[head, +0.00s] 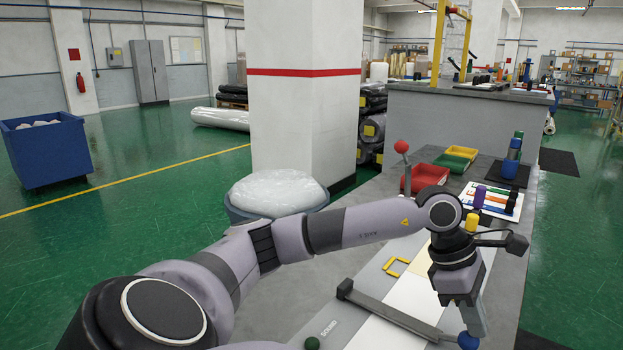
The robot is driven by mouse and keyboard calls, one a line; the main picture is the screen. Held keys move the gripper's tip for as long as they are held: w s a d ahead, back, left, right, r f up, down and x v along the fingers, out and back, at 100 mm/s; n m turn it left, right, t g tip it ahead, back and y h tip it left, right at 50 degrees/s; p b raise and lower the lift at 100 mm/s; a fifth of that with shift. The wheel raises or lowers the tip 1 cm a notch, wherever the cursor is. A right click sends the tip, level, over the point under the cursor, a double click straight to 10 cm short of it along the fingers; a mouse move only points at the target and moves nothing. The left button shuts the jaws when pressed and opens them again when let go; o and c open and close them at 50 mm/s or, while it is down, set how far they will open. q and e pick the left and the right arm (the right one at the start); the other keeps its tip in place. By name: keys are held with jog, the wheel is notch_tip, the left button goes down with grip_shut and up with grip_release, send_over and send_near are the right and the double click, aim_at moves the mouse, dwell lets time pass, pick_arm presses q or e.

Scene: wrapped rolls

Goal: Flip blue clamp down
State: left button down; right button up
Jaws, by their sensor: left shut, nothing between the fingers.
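A blue round knob (467,341), which looks like the blue clamp's handle end, shows at the bottom right of the head view, low over the workbench. A grey bar (395,314) lies low across the bench top and runs toward the knob; whether they join is hard to tell. My left gripper (476,322) points down right beside the blue knob. Its fingers are shut with nothing between them. They overlap the knob in the picture, and I cannot tell whether they touch it. The rest of the clamp is hidden. My right gripper is out of view.
The bench holds a yellow handle (396,267), a green knob (312,343) and a red-ball lever (401,147). Red (427,177) and green (455,161) trays stand farther back, beside a white board (490,201) with coloured tools.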

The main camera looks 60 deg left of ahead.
pick_arm(q)
jog(key=shift+s+d+f, duration=0.2)
jog(key=shift+f, duration=0.5)
jog(key=shift+w+r+p, duration=0.1)
jog(key=shift+r+p, duration=0.25)
jog(key=shift+r, duration=0.15)
jog(key=r+p, duration=0.1)
jog(key=r, duration=0.1)
jog(key=r+p, duration=0.1)
jog(key=r, duration=0.2)
jog(key=shift+w+a+r+p, duration=0.1)
jog(key=shift+w+p, duration=0.1)
jog(key=shift+p, duration=0.15)
notch_tip(320, 180, up, 9)
jog(key=b, duration=0.1)
jog(key=shift+s+a+r, duration=0.1)
